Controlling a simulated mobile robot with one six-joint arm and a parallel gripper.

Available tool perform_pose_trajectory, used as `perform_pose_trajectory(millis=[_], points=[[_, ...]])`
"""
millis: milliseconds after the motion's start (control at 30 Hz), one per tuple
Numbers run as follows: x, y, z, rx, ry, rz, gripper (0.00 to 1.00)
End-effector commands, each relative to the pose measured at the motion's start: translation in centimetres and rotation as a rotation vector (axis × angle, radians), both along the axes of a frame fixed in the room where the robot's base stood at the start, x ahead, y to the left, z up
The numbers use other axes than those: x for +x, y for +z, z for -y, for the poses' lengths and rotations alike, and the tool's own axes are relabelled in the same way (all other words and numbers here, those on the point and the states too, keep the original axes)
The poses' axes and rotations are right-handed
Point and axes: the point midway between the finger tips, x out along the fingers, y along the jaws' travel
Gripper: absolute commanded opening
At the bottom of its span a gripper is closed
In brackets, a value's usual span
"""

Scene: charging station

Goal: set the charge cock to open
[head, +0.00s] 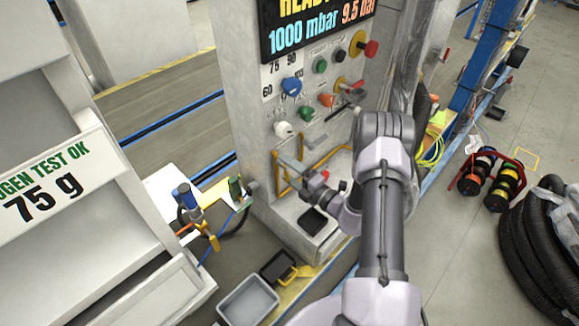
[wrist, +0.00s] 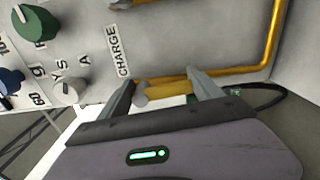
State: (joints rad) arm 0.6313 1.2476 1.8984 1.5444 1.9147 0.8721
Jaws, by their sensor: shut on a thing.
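The charge cock (wrist: 170,88) shows in the wrist view as a yellow lever with a rounded grey end, below the CHARGE label (wrist: 119,51) on the grey panel. My gripper (wrist: 160,77) has one finger on each side of it and is shut on the lever, which lies across between the fingers. In the head view my gripper (head: 296,172) is low at the panel front, by the yellow pipe. The cock itself is too small and too covered there to make out.
A yellow pipe (wrist: 272,38) runs along the panel close to my gripper. A white knob (wrist: 66,91) and a green knob (wrist: 35,22) sit to the left. A display (head: 315,28) is above. A grey bin (head: 248,302) stands on the floor below.

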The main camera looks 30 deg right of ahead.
Motion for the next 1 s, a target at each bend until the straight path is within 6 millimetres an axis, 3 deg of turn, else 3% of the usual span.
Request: perform_pose_trajectory(millis=[767, 800, 900, 1000], points=[[-0.17, -0.23, -0.34, 0.09, 0.001, -0.035, 0.02], [-0.17, -0.23, -0.34, 0.09, 0.001, -0.035, 0.78], [-0.15, -0.21, -0.32, 0.089, 0.001, -0.034, 0.96], [-0.13, -0.18, -0.3, 0.088, 0.001, -0.033, 0.96]])
